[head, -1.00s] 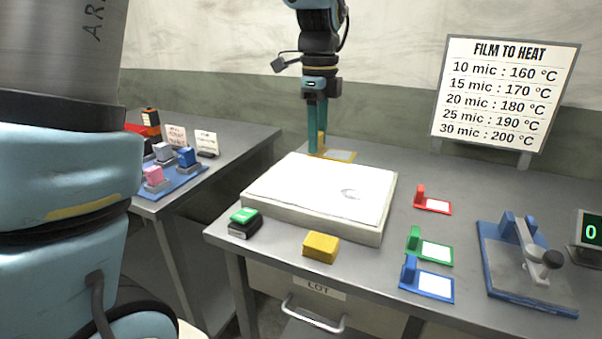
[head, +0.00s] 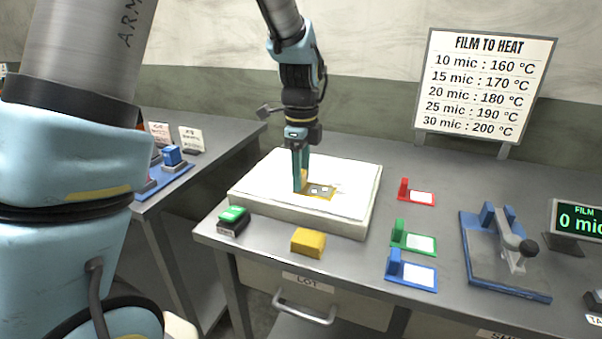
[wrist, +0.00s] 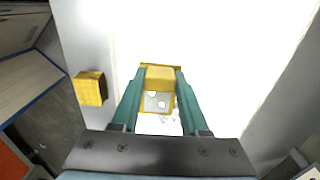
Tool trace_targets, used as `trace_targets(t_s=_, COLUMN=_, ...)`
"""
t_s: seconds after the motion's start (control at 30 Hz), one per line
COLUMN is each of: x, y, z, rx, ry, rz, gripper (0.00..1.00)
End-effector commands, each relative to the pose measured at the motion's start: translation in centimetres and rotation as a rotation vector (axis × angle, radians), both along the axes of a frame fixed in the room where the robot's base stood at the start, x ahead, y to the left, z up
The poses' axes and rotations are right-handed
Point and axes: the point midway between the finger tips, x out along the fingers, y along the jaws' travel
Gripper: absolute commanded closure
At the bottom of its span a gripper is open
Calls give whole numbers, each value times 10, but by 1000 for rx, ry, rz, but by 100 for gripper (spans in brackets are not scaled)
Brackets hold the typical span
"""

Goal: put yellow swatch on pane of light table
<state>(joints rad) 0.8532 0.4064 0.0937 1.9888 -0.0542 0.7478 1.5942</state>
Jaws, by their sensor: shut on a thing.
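The yellow swatch (head: 321,191) has a flat frame with a film window and an upright yellow tab. My gripper (head: 299,189) is shut on its tab, and the swatch is over the left-middle part of the white pane (head: 350,172) of the light table (head: 298,212). In the wrist view the swatch (wrist: 158,103) sits between the teal fingers of my gripper (wrist: 159,80), with pale spots showing through its window. I cannot tell whether the swatch touches the pane or hovers just above it.
Red (head: 421,197), green (head: 413,242) and blue (head: 416,276) swatches lie right of the light table. A yellow block (head: 308,242) and a green-topped button (head: 233,219) stand in front. A blue film gauge (head: 505,262) is further right.

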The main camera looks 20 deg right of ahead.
Motion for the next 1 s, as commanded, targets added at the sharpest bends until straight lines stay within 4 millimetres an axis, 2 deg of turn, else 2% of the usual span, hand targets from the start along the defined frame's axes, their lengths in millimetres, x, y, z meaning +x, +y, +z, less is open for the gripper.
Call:
trace_targets(t_s=0.1, x=0, y=0, z=-4, rx=0, ry=0, rz=0, gripper=100)
trace_targets(t_s=0.13, x=0, y=0, z=-3, rx=0, ry=0, rz=0, gripper=54)
trace_targets(t_s=0.37, x=0, y=0, z=-3, rx=0, ry=0, rz=0, gripper=28)
trace_targets(t_s=0.73, x=0, y=0, z=4, rx=-2, ry=-1, rz=0, gripper=26)
trace_targets(t_s=0.87, x=1, y=-1, z=22, rx=-3, ry=-2, rz=0, gripper=26)
trace_targets(t_s=1.0, x=1, y=-1, z=52, rx=-5, ry=-4, rz=0, gripper=26)
